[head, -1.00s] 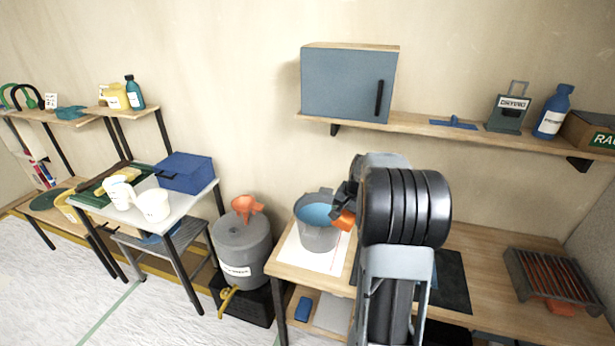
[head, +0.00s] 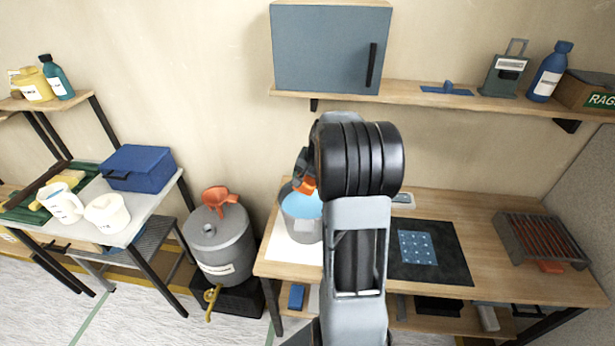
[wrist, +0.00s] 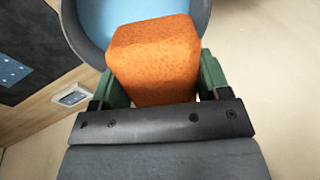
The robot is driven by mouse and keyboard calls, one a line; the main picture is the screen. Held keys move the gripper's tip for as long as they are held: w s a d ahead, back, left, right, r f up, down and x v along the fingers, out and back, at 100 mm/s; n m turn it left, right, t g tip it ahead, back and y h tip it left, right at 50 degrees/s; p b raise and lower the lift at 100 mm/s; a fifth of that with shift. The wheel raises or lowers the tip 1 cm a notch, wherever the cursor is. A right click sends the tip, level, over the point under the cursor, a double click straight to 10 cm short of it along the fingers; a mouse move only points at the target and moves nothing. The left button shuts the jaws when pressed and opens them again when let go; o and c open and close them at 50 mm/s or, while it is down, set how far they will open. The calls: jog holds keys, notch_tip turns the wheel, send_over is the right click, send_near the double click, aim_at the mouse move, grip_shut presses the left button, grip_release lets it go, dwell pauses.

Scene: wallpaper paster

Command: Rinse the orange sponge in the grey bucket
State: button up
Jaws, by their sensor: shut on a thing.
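My gripper (wrist: 158,88) is shut on the orange sponge (wrist: 152,50), which fills the space between the green fingers in the wrist view. In the head view the sponge (head: 307,185) shows as a small orange patch at the bucket's upper rim, partly hidden by my arm. The grey bucket (head: 301,230) stands on a white sheet at the left end of the workbench, with light blue water (head: 302,206) inside. In the wrist view the bucket's rim (wrist: 72,28) curves behind the sponge. I cannot tell whether the sponge touches the water.
A wall shelf (head: 430,107) with a blue cabinet (head: 325,48) hangs above the bench (head: 480,215). A dark mat (head: 445,272) and a metal rack (head: 540,238) lie to the right.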

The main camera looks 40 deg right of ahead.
notch_tip(320, 180, down, 9)
jog(key=b, duration=0.6)
dwell(0.5)
jog(key=shift+f, duration=1.4)
